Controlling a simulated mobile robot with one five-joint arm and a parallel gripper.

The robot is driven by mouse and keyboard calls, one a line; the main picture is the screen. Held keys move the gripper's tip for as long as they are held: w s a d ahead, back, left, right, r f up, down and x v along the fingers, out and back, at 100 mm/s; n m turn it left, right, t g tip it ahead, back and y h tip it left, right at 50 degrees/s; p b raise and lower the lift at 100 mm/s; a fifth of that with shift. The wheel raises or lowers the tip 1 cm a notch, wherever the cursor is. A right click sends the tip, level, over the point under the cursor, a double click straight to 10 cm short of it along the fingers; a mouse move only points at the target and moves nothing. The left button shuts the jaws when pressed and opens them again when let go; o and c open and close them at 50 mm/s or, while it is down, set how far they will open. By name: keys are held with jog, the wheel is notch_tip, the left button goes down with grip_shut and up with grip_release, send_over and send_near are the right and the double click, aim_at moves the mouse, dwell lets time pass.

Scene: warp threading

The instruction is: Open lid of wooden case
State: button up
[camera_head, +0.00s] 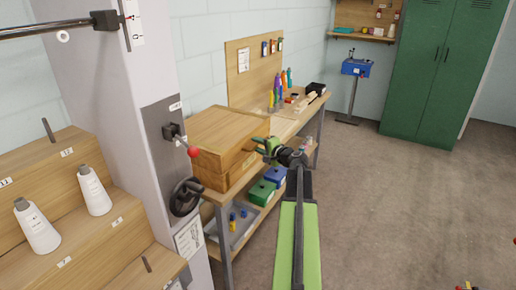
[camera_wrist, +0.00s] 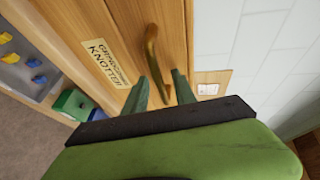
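The wooden case (camera_head: 225,140) stands at the near end of the workbench in the head view, its lid (camera_head: 222,125) down. In the wrist view its wooden front (camera_wrist: 95,22) fills the upper left, with a label (camera_wrist: 103,62) ending in "KNOTTER". A curved brass handle (camera_wrist: 151,48) is fixed on that front. My gripper (camera_head: 267,147) is at the case's right side. In the wrist view its two fingers (camera_wrist: 161,76) are apart, with the handle's lower part between them. I cannot tell whether they touch it.
Below the case, a shelf holds a green bin (camera_head: 262,192), a blue bin (camera_head: 274,176) and a grey tray (camera_head: 232,232). Coloured tools (camera_head: 278,92) stand farther along the bench.

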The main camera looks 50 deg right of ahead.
jog(key=shift+w, duration=0.1)
grip_shut()
dwell(1.3)
